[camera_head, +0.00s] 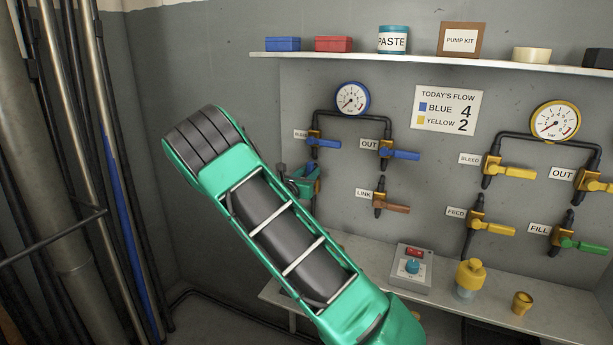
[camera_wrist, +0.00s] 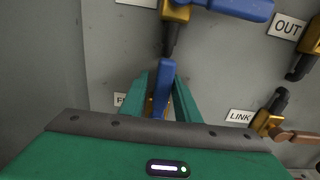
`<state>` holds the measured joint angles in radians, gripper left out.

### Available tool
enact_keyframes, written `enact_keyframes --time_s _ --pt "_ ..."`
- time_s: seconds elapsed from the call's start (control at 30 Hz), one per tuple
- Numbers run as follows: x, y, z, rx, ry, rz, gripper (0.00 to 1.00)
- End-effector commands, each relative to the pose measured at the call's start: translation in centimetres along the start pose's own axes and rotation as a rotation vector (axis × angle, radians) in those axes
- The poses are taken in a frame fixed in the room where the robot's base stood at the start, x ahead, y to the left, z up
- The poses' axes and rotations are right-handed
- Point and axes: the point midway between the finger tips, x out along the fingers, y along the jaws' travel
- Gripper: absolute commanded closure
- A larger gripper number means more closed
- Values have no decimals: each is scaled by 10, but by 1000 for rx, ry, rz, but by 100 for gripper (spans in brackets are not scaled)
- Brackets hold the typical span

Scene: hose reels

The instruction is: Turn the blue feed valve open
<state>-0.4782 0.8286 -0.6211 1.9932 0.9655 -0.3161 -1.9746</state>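The blue feed valve's lever (camera_wrist: 165,80) shows in the wrist view between the two green fingers of my gripper (camera_wrist: 166,85). The lever stands nearly upright in that picture, and the fingers lie close along both its sides, appearing to grip it. A little of the brass body (camera_wrist: 149,106) shows behind it. The feed label (camera_wrist: 122,99) is mostly hidden by my gripper.
The blue bleed lever (camera_wrist: 238,8) is just above my gripper, pointing right. The link valve (camera_head: 390,206) and blue out valve (camera_head: 400,154) are to the right. A bench (camera_head: 365,259) holds a button box (camera_head: 411,268). Pipes (camera_head: 110,170) stand at the left.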

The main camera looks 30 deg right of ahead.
Motion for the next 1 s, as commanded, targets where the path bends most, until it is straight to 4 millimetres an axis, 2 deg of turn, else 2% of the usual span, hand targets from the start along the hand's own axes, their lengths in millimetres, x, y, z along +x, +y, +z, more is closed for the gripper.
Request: enact_keyframes --time_s 0.3,0.43,0.57,0.8,1.0 --pt "0 -2 0 0 -1 -5 62" --pt "-7 -2 0 0 1 -4 62" --pt "-26 -1 0 -1 1 -2 62" --pt "-72 0 -1 -1 1 0 62" --pt "-98 -1 -1 -1 1 -3 62"
